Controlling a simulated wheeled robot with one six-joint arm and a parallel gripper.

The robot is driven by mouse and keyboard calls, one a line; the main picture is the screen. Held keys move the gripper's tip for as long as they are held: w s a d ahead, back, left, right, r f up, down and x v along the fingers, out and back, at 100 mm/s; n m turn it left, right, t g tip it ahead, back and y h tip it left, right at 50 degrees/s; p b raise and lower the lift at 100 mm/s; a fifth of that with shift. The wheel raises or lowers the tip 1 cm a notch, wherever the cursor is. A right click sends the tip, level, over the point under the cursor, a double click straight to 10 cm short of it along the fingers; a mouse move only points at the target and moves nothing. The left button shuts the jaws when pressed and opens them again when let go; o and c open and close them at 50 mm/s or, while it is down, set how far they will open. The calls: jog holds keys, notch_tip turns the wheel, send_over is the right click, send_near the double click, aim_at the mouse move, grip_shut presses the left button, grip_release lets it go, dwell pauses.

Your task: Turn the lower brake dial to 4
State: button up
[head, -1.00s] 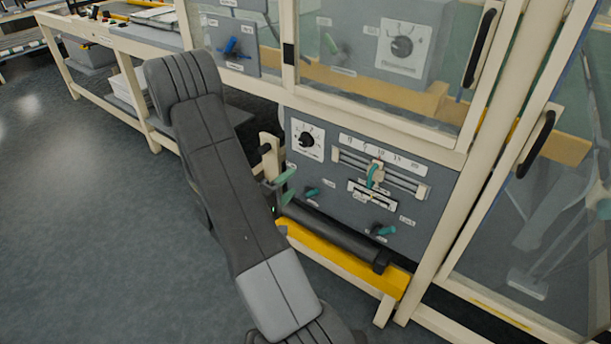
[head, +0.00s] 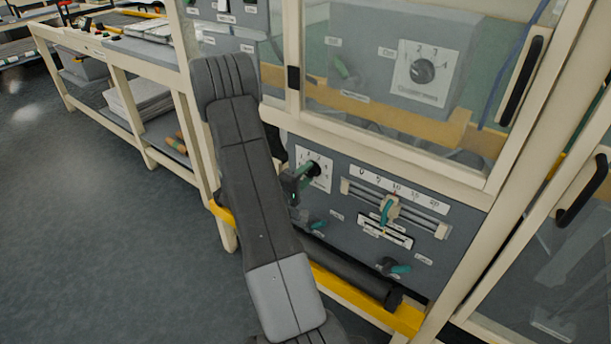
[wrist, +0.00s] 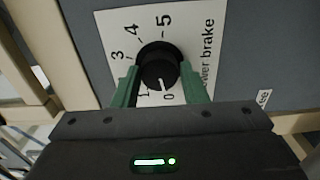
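The lower brake dial is a black round knob (wrist: 158,66) on a white plate marked with numbers up to 5, beside the words "lower brake". Its white pointer mark faces the 0. In the head view the same dial (head: 314,168) sits at the upper left of the grey lower panel, partly behind my gripper. My gripper (wrist: 159,78) has its green fingers on either side of the knob, open around it. Whether they touch the knob is unclear. The 2 is not readable in the wrist view. In the head view my gripper (head: 300,182) is at the dial plate.
Right of the dial are a slider scale (head: 396,205) and teal-handled levers (head: 394,267). Above, behind a clear window, is another numbered dial (head: 422,71). A black roller (head: 350,272) and a yellow bar (head: 370,298) run below the panel. A workbench (head: 120,50) stands left.

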jog(key=c, duration=0.5)
jog(key=shift+o, duration=0.2)
